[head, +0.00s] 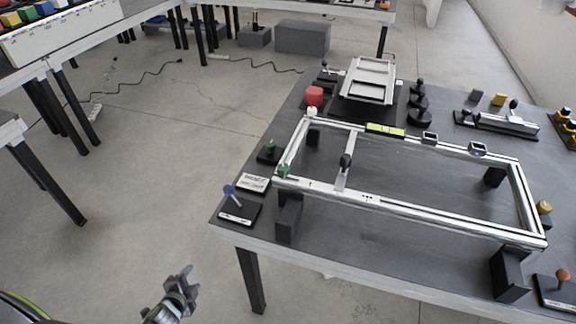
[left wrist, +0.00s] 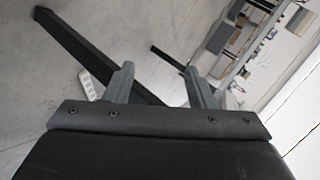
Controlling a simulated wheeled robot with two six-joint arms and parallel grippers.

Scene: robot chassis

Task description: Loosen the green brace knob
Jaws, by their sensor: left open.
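A small green knob (head: 284,171) sits at the near left corner of the pale rectangular frame (head: 430,208) on the dark table. A second green knob (head: 270,146) stands on a small black base just behind it, left of the frame. A crossbar in the frame carries a black knob (head: 346,161). I cannot tell from shape alone which green one is the brace knob. My left gripper (head: 174,294) is open and empty, low over the floor, left of the table and well away from both. Its fingers (left wrist: 159,72) show apart in the left wrist view. My right gripper is out of view.
A blue-handled lever (head: 230,196) on a black base stands at the table's near left corner, by a white label plate (head: 254,182). A red knob (head: 314,96) lies behind the frame. Black blocks (head: 289,218) hold the frame up.

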